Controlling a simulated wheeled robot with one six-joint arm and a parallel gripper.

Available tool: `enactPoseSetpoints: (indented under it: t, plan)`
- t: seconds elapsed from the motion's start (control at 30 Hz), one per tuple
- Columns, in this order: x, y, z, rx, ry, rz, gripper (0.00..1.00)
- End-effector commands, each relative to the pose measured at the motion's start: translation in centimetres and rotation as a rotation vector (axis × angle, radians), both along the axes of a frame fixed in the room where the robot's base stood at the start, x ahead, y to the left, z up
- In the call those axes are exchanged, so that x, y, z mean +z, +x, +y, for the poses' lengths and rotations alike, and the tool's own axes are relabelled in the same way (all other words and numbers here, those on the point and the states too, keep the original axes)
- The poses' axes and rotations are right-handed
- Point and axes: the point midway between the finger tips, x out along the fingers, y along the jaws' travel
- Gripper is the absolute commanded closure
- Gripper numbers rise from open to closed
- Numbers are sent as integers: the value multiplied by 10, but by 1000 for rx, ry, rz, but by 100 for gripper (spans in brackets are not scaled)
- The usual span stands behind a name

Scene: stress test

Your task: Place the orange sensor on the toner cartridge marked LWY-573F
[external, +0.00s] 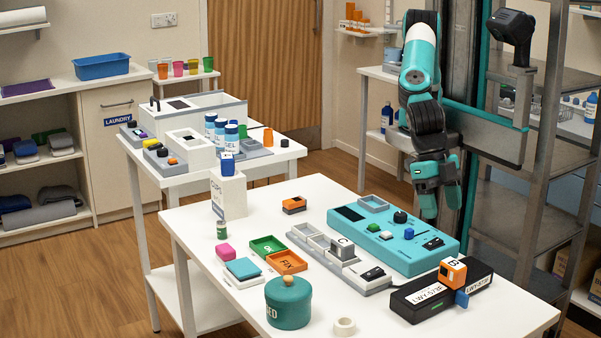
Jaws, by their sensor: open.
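A long black toner cartridge (408,306) lies at the right front of the white table, with white labels that seem to read LWY-573F. An orange block (452,271) with a pale, dark-marked face appears to rest on its top. A smaller orange and black block (293,204) lies near the back of the table. I cannot tell for certain which of the two is the orange sensor. My gripper (440,201) points down, open and empty, above the back right of the table, apart from both orange blocks and the cartridge.
A blue piece (461,298) is at the cartridge's front side. A teal panel (420,252) and a grey sectioned tray (326,252) fill the middle. OK (268,246) and FIX (286,262) trays, a teal pot (288,302) and a tape roll (344,326) stand nearer the front.

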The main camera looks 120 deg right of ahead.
Motion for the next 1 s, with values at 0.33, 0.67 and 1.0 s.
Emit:
enactPoseSetpoints:
  t: [0.33,0.67,1.0]
  plan:
    - [94,-63,-186,-452,-15,167,37]
    - [94,-184,-295,-820,-21,319,37]
    - [89,-201,-303,-864,-24,342,37]
